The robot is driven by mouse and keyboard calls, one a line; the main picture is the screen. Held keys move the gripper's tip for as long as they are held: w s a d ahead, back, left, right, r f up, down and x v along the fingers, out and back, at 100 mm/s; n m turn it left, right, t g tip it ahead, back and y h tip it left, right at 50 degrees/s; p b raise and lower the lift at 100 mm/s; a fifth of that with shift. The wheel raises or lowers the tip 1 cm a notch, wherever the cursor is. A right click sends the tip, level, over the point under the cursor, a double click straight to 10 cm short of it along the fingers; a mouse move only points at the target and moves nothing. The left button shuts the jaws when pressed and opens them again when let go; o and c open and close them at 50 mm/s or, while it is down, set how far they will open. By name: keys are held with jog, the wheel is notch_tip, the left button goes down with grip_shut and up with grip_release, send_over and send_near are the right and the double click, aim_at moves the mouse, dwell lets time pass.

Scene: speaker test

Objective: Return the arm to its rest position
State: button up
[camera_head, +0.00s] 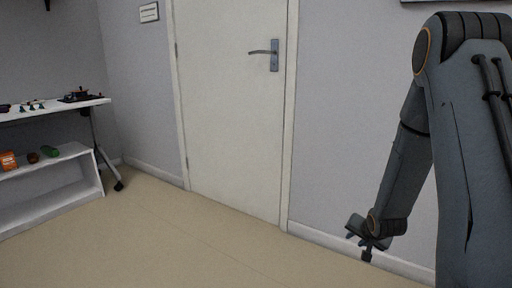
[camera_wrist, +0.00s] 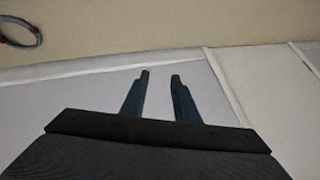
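My arm is on the right in the head view, bent at the elbow with its forearm hanging downward. My gripper (camera_head: 367,252) is at the lower end, in front of the wall. In the wrist view my gripper (camera_wrist: 160,74) shows two dark fingers with a gap between them. Nothing is between the fingers. The gripper touches nothing that I can see.
A closed white door (camera_head: 232,110) with a lever handle (camera_head: 264,53) stands in the middle. A white table (camera_head: 62,106) with small items and a low shelf (camera_head: 70,152) are on the left. The floor (camera_head: 190,235) in front is clear. A coiled cable (camera_wrist: 20,32) shows in the wrist view.

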jog(key=s+a+r+n+g+y, duration=0.1)
jog(key=s+a+r+n, duration=0.25)
jog(key=a, duration=0.65)
jog(key=s+a+r+n+g, duration=0.1)
jog(key=s+a+r+n, duration=0.1)
jog(key=s+a+r, duration=0.5)
jog(key=s+a+r+n+g+y, duration=0.1)
jog(key=s+a+r+n, duration=0.15)
jog(key=a, duration=0.95)
jog(key=s+a+r+n+g, duration=0.1)
jog(key=s+a+r+n, duration=0.1)
jog(key=s+a, duration=0.35)
jog(key=s+a+r+n+g+y, duration=0.1)
jog(key=s+a+r+n+g, duration=0.15)
jog(key=s, duration=0.65)
jog(key=s+a+r+n+g, duration=0.1)
jog(key=s+a+r+n, duration=0.15)
jog(key=s, duration=0.55)
jog(key=d+r+m+p, duration=0.3)
jog(key=d+r+p, duration=0.7)
jog(key=r+p, duration=0.3)
jog(key=s+d+r+m+h+p, duration=0.1)
jog(key=d+r+m+p, duration=0.2)
jog(key=d+r+p, duration=0.7)
jog(key=shift+r+m+h+p, duration=0.35)
jog(key=shift+r+p, duration=1.55)
jog(key=shift+p, duration=2.85)
jog(key=shift+s+d, duration=0.1)
